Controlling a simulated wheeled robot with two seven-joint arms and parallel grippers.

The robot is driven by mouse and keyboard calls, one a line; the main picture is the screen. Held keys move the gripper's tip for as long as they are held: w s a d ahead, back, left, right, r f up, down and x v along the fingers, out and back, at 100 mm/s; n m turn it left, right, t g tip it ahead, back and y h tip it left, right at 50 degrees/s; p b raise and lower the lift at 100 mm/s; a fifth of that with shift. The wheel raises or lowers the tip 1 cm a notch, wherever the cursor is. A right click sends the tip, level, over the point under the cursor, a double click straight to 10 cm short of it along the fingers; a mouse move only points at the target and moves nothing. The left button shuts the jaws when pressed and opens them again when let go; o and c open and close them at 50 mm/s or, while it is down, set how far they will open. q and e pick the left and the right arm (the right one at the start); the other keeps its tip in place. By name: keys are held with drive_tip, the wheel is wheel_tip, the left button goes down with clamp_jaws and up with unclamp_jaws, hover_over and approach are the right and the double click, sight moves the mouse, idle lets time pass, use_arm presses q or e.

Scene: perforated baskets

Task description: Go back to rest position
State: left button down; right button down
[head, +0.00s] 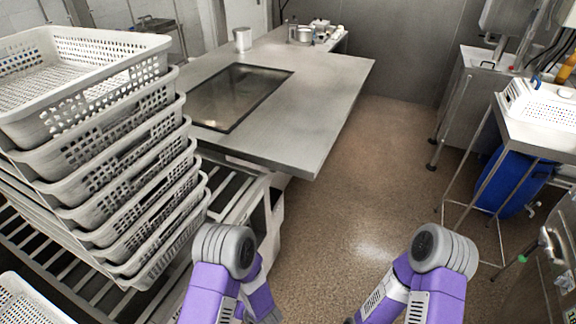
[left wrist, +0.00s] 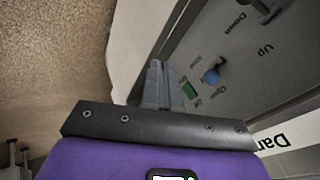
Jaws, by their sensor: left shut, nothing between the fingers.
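My two purple arms show at the bottom of the head view, bent, with their grey rounded joints uppermost. Neither gripper shows in that view. In the left wrist view my left gripper (left wrist: 160,75) has its grey fingers together with nothing seen between them. Beyond it is a grey control panel (left wrist: 235,60) with the words Up, Down and Open, a green button and a blue knob. I cannot tell whether the fingers touch the panel. My right gripper is out of view.
Stacked white perforated baskets (head: 90,150) stand on a slatted rack at left. A steel table (head: 310,75) with a dark inset panel is ahead. Another white basket (head: 540,105) sits on a side table (head: 536,140) at right. Brown floor (head: 370,170) between is clear.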

use_arm(q)
drive_tip(key=s+d+n+g+h, duration=0.4)
drive_tip(key=s+h, duration=0.5)
drive_tip(key=s, duration=0.3)
drive_tip(key=shift+d+r+n, duration=0.25)
drive_tip(key=shift+r+n, duration=0.05)
drive_tip(key=shift+n, duration=0.1)
